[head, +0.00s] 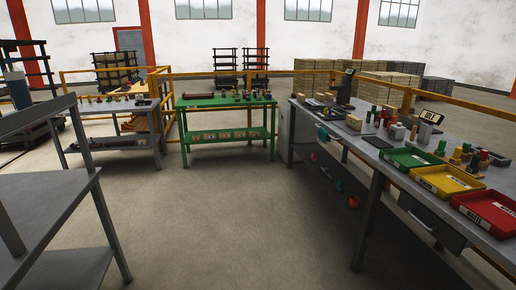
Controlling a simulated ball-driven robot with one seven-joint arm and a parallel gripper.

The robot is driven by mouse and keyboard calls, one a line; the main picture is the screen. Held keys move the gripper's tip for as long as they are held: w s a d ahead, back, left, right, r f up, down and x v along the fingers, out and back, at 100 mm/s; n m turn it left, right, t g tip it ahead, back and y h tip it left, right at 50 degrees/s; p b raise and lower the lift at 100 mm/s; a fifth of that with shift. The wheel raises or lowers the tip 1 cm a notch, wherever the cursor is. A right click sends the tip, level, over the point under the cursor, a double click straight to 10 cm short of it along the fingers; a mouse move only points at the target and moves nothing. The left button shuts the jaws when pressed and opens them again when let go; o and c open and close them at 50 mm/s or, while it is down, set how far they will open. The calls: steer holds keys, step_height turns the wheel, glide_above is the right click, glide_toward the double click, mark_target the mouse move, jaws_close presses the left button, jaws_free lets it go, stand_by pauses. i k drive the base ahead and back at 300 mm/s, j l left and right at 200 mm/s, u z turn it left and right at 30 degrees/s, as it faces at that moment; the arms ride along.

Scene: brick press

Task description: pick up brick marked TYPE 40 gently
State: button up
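No brick with a readable TYPE 40 mark shows in the head view. Several small tan blocks (311,104) lie at the far end of the grey bench (378,170) on the right. Another tan block (354,122) sits farther along this bench, close to a grey box-like item. Any marks on these blocks are too small to read. Large stacks of pale bricks or blocks (392,88) stand beyond the railing at the back right. My gripper is not in view.
A green tray (400,164), a yellow tray (436,190) and a red tray (468,207) line the right bench's front edge. A green bench (203,141) stands at the back centre. Grey benches flank the left. The middle floor (215,215) is clear.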

mark_target(354, 121)
steer(key=i, duration=1.85)
steer(key=i+z, duration=0.2)
steer(key=i, duration=0.2)
steer(key=i+j+z, duration=0.2)
steer(key=i, duration=0.2)
steer(key=i+j+z, duration=0.2)
steer(key=i, duration=0.25)
steer(key=i+j+z, duration=0.2)
steer(key=i, duration=0.2)
